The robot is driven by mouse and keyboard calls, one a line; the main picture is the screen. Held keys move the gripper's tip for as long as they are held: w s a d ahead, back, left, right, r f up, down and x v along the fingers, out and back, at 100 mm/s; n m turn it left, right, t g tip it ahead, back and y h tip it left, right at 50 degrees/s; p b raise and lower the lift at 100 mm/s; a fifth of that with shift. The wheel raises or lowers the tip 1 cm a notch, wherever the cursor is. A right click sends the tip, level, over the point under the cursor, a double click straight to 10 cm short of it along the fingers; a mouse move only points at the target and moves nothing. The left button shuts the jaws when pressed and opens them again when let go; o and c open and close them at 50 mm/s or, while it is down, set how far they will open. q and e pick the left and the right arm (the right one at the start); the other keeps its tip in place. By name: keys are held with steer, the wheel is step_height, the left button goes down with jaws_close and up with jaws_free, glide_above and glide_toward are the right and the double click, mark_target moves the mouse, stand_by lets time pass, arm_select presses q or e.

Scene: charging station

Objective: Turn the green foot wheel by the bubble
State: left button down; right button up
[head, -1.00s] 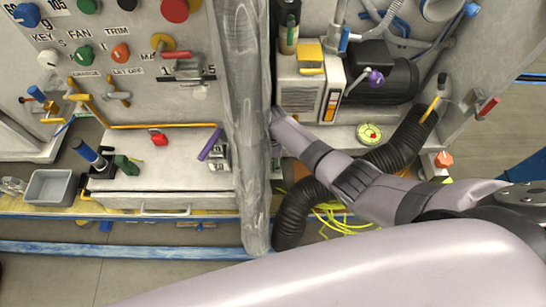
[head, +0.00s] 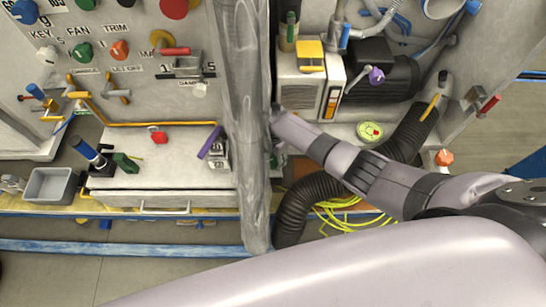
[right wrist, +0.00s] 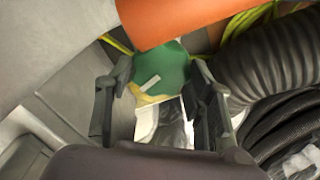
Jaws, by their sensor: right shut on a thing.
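The green foot wheel (right wrist: 172,68), with a white mark on it, sits between the fingers of my right gripper (right wrist: 160,78) in the right wrist view. The gripper is shut on it. In the head view, the grey post and my right arm hide the wheel and the fingertips. The bubble itself is too small to make out. My left gripper is not in view.
A black ribbed hose (head: 300,205) and yellow cables (head: 345,215) lie close to my right arm. The grey post (head: 247,130) stands just left of it. An orange knob (head: 443,157) is at the right. A large orange part (right wrist: 165,20) lies beyond the wheel.

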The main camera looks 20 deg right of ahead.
mark_target(274, 160)
steer(key=shift+s+f+n, duration=0.1)
steer(key=shift+n, duration=0.8)
steer(key=o, duration=1.2)
steer(key=shift+c, duration=0.2)
steer(key=shift+r, duration=0.2)
step_height(274, 160, up, 7)
steer(key=shift+r, duration=0.15)
